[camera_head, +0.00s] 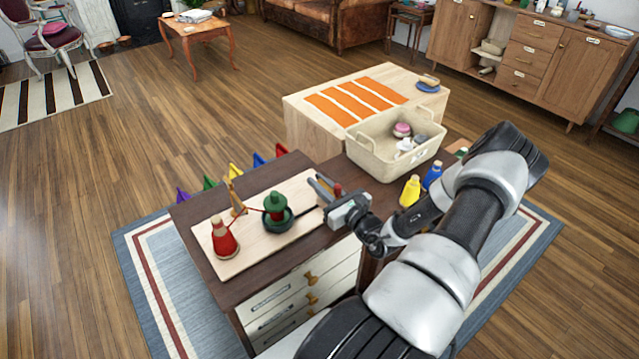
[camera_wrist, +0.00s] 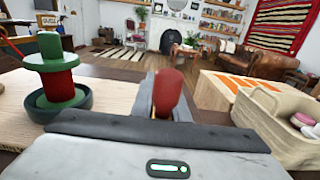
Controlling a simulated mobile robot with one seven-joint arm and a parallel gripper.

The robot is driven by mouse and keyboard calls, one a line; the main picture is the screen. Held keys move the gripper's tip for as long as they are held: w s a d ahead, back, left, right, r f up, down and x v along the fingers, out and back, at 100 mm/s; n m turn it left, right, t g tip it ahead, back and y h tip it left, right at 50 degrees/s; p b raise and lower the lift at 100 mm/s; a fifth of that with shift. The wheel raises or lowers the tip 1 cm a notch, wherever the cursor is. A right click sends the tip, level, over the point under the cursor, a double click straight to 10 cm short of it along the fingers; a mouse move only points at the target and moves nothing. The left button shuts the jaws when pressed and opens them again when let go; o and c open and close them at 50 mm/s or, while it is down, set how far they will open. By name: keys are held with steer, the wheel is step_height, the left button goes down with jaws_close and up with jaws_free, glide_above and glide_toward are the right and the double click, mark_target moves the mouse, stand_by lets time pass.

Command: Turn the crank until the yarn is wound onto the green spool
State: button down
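The green spool (camera_head: 276,202) stands in a dark green round base on a light wooden board (camera_head: 213,265). In the wrist view the spool (camera_wrist: 52,48) has red yarn around its middle. A red yarn cone (camera_head: 224,240) stands at the board's left end, and thin red yarn runs by a wooden guide (camera_head: 236,200) to the spool. A dark crank arm (camera_head: 306,212) reaches right from the spool's base. My gripper (camera_head: 322,189) is at its end, its fingers close on both sides of the red crank handle (camera_wrist: 168,90). The handle's foot is hidden.
A beige basket (camera_head: 372,166) with small items stands right of my gripper. Yellow (camera_head: 410,190) and blue (camera_head: 432,175) cones stand by my arm. A low wooden block with orange strips (camera_head: 352,100) stands behind.

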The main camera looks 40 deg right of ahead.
steer(key=shift+r+m+h+p, duration=0.1)
steer(key=shift+m+h+p, duration=0.2)
steer(key=shift+p, duration=0.1)
steer(key=shift+r+m+h+p, duration=0.1)
steer(key=shift+m+h+p, duration=0.4)
steer(key=shift+h+p, duration=0.25)
steer(key=m+h+p, duration=0.1)
steer(key=m+g+h+p, duration=0.1)
steer(key=h, duration=0.1)
steer(key=m+h+p, duration=0.1)
steer(key=h+p, duration=0.1)
steer(key=shift+s+d+g, duration=0.1)
steer(key=shift+d+g, duration=0.2)
steer(key=shift+d, duration=0.05)
steer(key=m+g+h+p, duration=0.1)
steer(key=h, duration=0.1)
steer(key=m+g+h+p, duration=0.1)
steer(key=m+h+p, duration=0.1)
steer(key=shift+s+d+g+h, duration=0.2)
steer(key=shift+d+g+h, duration=0.05)
steer(key=shift+d+g, duration=0.1)
steer(key=shift+s+d+m+g+h+p, duration=0.15)
steer(key=shift+m+g+h+p, duration=0.35)
steer(key=shift+m+g+h, duration=0.3)
steer(key=shift+s+d+m+g+h+p, duration=0.15)
steer(key=shift+m+g+h+p, duration=0.35)
steer(key=shift+m+g+h, duration=0.25)
steer(key=c, duration=1.7)
jaws_free()
steer(key=shift+f, duration=0.2)
